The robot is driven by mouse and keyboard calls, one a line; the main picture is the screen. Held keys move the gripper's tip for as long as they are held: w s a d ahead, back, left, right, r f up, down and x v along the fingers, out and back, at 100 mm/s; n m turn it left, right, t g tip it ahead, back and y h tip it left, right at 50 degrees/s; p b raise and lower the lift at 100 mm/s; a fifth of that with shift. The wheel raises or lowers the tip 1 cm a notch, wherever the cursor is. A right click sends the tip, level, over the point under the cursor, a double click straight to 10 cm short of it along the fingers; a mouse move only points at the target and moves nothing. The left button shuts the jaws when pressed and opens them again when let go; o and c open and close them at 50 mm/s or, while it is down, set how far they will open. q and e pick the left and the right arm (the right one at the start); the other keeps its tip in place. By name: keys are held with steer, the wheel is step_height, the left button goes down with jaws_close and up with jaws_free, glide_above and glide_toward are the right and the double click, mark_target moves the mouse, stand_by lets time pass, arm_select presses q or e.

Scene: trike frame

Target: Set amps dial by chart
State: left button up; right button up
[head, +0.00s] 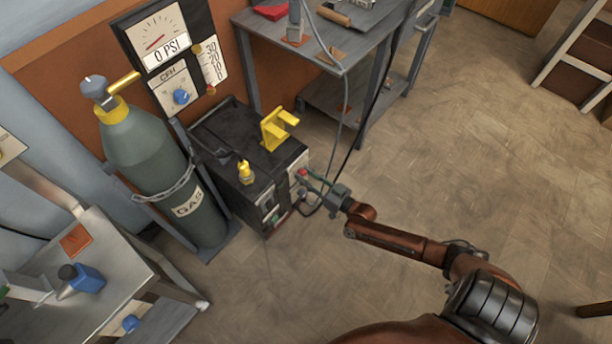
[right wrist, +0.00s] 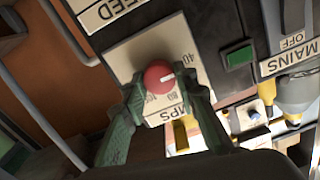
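The red amps dial (right wrist: 158,76) sits on a pale plate of the black welder (head: 222,135), with a partly covered label ending in "MPS". Its white pointer mark faces right in the right wrist view, and a number partly reading "40" shows beside it. The dial is small in the head view (head: 302,172). My right gripper (right wrist: 163,88) has its green fingers spread on either side of the dial; I cannot tell if either touches it. It also shows in the head view (head: 312,179) at the welder's front. My left gripper is out of view. No readable chart shows.
A "MAINS" label (right wrist: 290,58) and green switch (right wrist: 238,56) are right of the dial in the wrist view. A gas cylinder (head: 150,160) stands left of the welder. A grey bench (head: 345,45) with hanging cables is behind.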

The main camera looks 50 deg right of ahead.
steer(key=c, duration=0.6)
steer(key=shift+o, duration=0.2)
